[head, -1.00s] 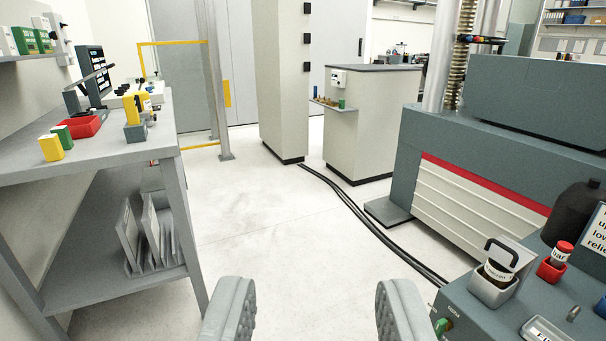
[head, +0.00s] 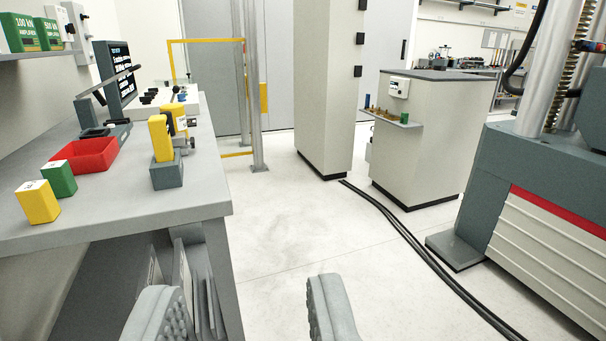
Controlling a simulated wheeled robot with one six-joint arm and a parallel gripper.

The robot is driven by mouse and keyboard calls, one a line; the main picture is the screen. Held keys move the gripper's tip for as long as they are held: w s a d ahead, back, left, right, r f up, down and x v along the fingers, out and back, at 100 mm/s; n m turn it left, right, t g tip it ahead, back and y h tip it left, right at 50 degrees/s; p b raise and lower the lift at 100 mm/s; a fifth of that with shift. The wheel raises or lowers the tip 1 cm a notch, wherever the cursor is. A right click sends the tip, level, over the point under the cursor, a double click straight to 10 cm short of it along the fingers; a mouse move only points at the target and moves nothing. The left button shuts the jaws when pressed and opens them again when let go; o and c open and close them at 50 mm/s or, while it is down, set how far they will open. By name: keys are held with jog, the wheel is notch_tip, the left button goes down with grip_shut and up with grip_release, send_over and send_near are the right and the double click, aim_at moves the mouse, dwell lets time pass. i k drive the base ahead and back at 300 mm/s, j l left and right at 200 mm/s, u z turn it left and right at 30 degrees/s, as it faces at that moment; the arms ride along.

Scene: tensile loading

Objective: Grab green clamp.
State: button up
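A small green block (head: 59,179) stands on the grey workbench (head: 120,222) at the left, between a yellow block (head: 38,202) and a red tray (head: 84,156). I cannot tell for sure whether it is the green clamp. Another small green piece (head: 404,118) stands on the side shelf of the pale cabinet, farther away. My gripper (head: 243,300) is open at the bottom of the head view. Its two grey fingers are wide apart, with only floor and bench parts behind them. It is well short of both green pieces.
A yellow block (head: 160,139) stands in a grey holder (head: 166,174) near the bench's right edge. Green boxes (head: 20,34) sit on the upper left shelf. Black cables (head: 402,242) cross the floor. A large grey testing machine (head: 530,190) stands at right. The middle floor is clear.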

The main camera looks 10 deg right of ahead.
aim_at(404, 118)
jog(key=i+l+z, duration=0.2)
jog(key=i+z, duration=0.25)
jog(key=i, duration=0.5)
jog(key=i+j+z, duration=0.15)
jog(key=i+z, duration=0.35)
jog(key=i, duration=0.4)
jog(key=i+j, duration=0.3)
jog(key=i, duration=0.2)
jog(key=i+j+z, duration=0.1)
jog(key=i+j, duration=0.2)
jog(key=i, duration=0.15)
jog(key=l, duration=0.25)
jog(key=k+l, duration=0.15)
jog(key=l, duration=0.15)
jog(key=i+u, duration=0.1)
jog(key=i, duration=0.5)
jog(key=i+l, duration=0.1)
jog(key=i, duration=0.5)
jog(key=i+u, duration=0.15)
jog(key=i, duration=0.45)
jog(key=i+l, duration=0.15)
jog(key=i, duration=0.45)
jog(key=u, duration=0.05)
